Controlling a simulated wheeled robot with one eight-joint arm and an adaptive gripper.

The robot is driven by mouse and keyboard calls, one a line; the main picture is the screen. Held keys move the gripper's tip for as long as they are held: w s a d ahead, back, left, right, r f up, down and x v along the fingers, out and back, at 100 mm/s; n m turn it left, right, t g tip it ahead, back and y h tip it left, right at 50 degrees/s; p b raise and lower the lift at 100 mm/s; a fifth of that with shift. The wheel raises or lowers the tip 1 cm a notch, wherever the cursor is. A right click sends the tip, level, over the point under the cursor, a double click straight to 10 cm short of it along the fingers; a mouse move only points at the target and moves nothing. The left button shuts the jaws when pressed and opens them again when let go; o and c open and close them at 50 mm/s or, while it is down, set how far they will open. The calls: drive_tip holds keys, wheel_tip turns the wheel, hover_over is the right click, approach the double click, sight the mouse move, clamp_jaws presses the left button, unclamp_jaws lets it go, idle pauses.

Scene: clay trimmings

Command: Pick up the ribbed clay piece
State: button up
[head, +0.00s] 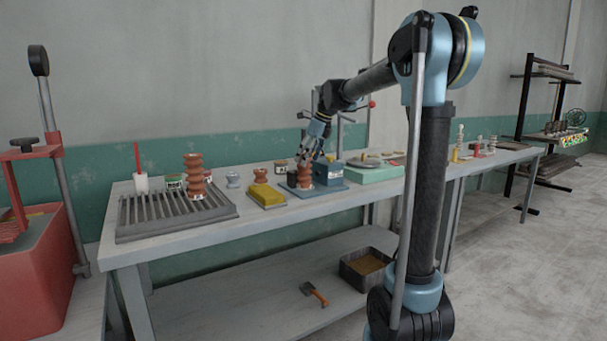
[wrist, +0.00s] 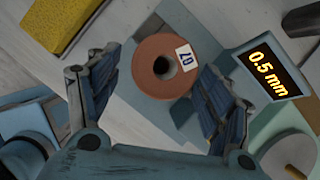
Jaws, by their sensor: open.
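A reddish-brown ribbed clay piece (head: 304,177) stands upright on a blue device on the table in the head view. In the wrist view the same piece (wrist: 153,79) appears from above as a ring with a dark central hole and a white tag reading 07, partly upside down. My gripper (head: 311,157) is right above it, pointing down. In the wrist view my gripper (wrist: 157,78) is open, with one finger on each side of the piece and gaps visible. Another ribbed clay piece (head: 194,176) stands on the slatted rack at the left.
The blue device's display (wrist: 270,73) reads 0.5 mm, close to the right finger. A yellow sponge-like block (head: 266,194) lies left of the device. The dark slatted rack (head: 140,232) fills the table's left end. A pale green slab (head: 376,174) lies right.

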sight(304, 170)
drive_tip(key=shift+x, duration=2.2)
clamp_jaws()
